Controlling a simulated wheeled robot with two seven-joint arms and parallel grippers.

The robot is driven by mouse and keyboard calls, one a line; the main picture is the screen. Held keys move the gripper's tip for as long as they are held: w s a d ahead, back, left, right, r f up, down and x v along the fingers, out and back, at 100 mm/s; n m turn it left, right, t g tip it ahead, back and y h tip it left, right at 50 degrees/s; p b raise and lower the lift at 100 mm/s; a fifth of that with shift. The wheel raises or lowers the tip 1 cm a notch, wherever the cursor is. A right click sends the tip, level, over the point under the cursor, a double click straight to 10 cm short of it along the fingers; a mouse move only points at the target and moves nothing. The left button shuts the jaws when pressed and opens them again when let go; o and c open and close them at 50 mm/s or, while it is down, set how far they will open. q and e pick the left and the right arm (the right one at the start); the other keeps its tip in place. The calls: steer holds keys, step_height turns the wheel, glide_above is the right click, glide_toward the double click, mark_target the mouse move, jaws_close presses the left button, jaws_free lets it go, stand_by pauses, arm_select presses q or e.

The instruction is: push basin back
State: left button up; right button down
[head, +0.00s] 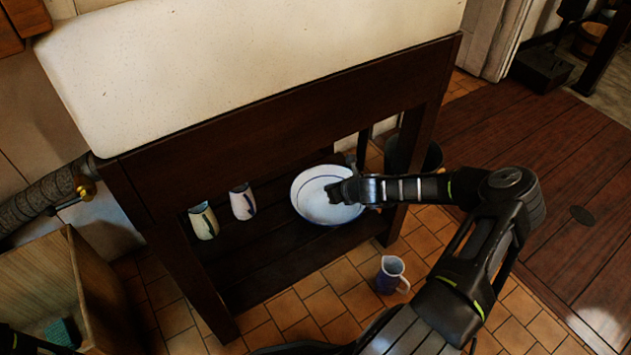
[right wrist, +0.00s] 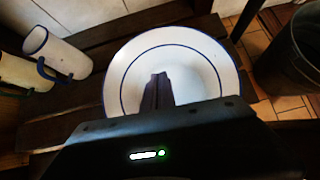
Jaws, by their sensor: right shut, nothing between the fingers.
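The basin (head: 312,208) is white with blue rings and sits on the dark slatted lower shelf (head: 275,267) under the white-topped table. It also shows in the right wrist view (right wrist: 205,60), lying on the slats. My right gripper (head: 333,194) reaches in from the right under the tabletop, over the basin. Its fingers are shut with nothing between them and point over the inside of the basin (right wrist: 158,82). Whether the fingertips touch the basin I cannot tell. My left gripper is not in view.
Two white pitchers (head: 203,221) (head: 243,202) stand on the shelf left of the basin. A blue-and-white jug (head: 391,274) stands on the tiled floor in front. A dark bucket (right wrist: 295,50) is right of the basin, behind the table leg (head: 412,165). A wooden crate (head: 90,285) is at left.

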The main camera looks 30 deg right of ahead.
mark_target(312, 180)
steer(key=b+x, duration=0.3)
steer(key=x, duration=0.5)
steer(key=shift+w+a+f+b, duration=0.1)
steer(key=shift+w+f+b, duration=0.1)
steer(key=shift+f+b, duration=0.15)
steer(key=w, duration=0.3)
steer(key=shift+r, duration=0.25)
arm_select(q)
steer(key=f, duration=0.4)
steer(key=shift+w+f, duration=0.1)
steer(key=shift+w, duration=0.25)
arm_select(e)
steer(key=shift+w+d+r, duration=0.1)
steer(key=shift+w+d, duration=0.1)
steer(key=shift+w, duration=0.1)
